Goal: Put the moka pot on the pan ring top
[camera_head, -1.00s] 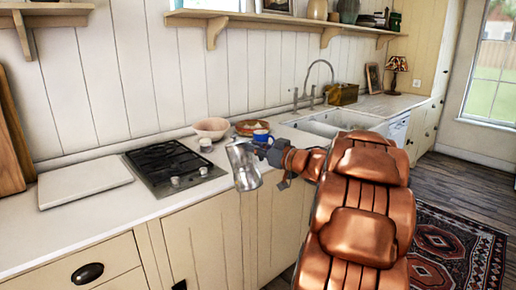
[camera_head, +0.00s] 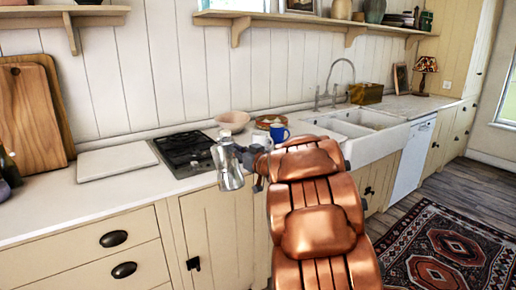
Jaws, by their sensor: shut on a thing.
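A silver moka pot (camera_head: 228,167) is held upright in front of the counter's front edge. My gripper (camera_head: 242,158) is shut on it from the right; the fingers are small and partly hidden by the pot and my arm. The black hob with its pan rings (camera_head: 184,150) is set into the counter just behind and left of the pot. The pot and gripper hide the hob's right part and its knobs.
A pink bowl (camera_head: 232,120), a blue mug (camera_head: 279,132) and a basket (camera_head: 267,121) stand right of the hob. A white board (camera_head: 117,162) lies left of it. The sink (camera_head: 352,130) is farther right. The counter's front left stretch is clear.

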